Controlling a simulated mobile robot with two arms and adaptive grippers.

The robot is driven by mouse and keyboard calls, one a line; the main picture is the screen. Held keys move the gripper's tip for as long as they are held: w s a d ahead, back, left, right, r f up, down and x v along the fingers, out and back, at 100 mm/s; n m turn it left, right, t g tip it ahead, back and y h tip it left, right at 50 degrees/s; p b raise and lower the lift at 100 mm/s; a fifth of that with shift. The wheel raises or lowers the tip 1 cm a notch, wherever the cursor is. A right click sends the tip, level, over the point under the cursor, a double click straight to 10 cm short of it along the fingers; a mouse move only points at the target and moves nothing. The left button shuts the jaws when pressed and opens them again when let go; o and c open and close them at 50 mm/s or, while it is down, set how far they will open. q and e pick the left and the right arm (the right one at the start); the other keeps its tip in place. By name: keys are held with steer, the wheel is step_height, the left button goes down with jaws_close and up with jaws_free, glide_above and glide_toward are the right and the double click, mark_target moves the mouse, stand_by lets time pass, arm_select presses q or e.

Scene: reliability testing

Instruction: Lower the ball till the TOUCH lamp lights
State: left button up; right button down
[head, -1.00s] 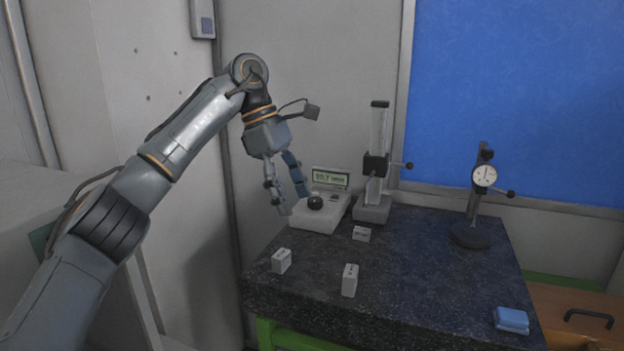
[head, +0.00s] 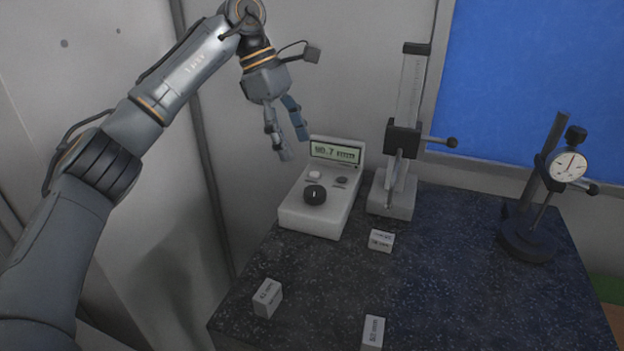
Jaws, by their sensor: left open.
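A pale console (head: 300,216) stands at the back left of the dark granite table. It has a lit display (head: 335,153), a black knob (head: 315,195), a white button (head: 315,174) and a small dark round spot (head: 342,181), perhaps the lamp, unlit. To its right stands a height gauge (head: 409,90) with a black carriage (head: 403,139) and a side rod ending in a black ball (head: 452,143). I cannot tell whether the carriage carries another ball. My left gripper (head: 294,146) is open and empty, near the display's upper left. My right gripper is out of view.
Small labelled blocks lie on the granite: one (head: 380,241) before the gauge, one (head: 267,298) at front left, one (head: 373,333) at the front edge. A dial indicator stand (head: 526,240) is at the right. The middle of the granite table (head: 450,270) is clear.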

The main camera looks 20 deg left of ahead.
mark_target(315, 190)
arm_select(q)
steer(key=p+x, duration=0.2)
steer(key=x, duration=0.7)
steer(key=shift+w+f, duration=0.15)
steer(key=shift+f, duration=0.05)
steer(key=shift+d+f, duration=0.2)
steer(key=shift+f, duration=0.25)
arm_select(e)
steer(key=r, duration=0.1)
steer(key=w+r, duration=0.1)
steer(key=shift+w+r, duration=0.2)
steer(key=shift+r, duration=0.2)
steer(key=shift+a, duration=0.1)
